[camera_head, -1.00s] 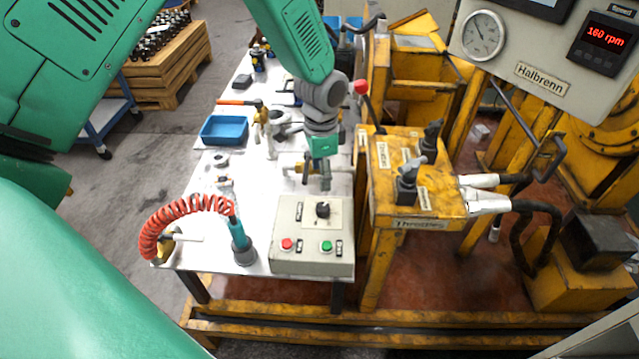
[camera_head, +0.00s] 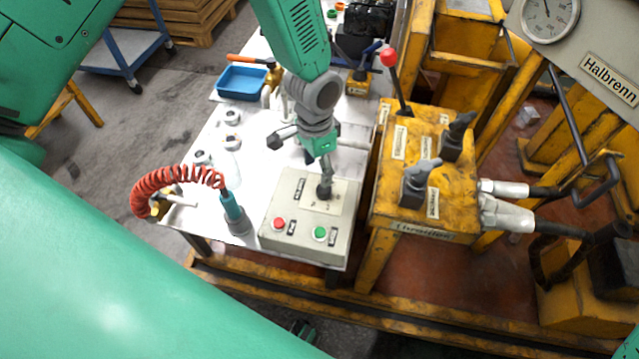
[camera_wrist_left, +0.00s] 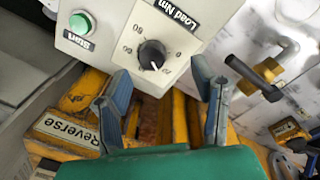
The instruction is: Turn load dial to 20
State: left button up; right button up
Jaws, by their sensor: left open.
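The load dial (camera_wrist_left: 152,54) is a black round knob on a white scale plate marked "Load Nm" in the left wrist view. Its pointer setting is too small to tell surely. It sits on the grey control box (camera_head: 277,207). My right gripper does not show.
The box has a red button (camera_head: 279,224) and a green button (camera_head: 320,233). A red coiled hose (camera_head: 160,180) lies left of the box. A yellow throttle stand (camera_head: 445,190) with levers stands close on the right. A blue tray (camera_head: 242,82) lies further back.

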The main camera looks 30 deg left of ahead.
aim_at(320, 186)
pick_arm(q)
jog(key=f, duration=0.3)
jog(key=shift+d+f, duration=0.3)
jog(key=shift+d, duration=0.05)
jog(key=shift+s+d+f, duration=0.15)
jog(key=shift+d+f, duration=0.6)
jog(key=shift+f, duration=0.1)
jog(key=shift+d+f, duration=0.3)
jog(key=shift+f, duration=0.1)
jog(key=shift+a+f, duration=0.15)
jog(key=shift+a, duration=0.85)
jog(key=c, duration=1.1)
jog(key=shift+d, duration=0.35)
jog(key=shift+w+d+n, duration=0.2)
jog(key=shift+d+n, duration=0.1)
jog(key=shift+n, duration=0.1)
jog(key=shift+c, duration=0.2)
jog(key=shift+a, duration=0.2)
jog(key=o, duration=1.1)
jog(key=shift+a, duration=0.15)
jog(key=shift+o, duration=0.2)
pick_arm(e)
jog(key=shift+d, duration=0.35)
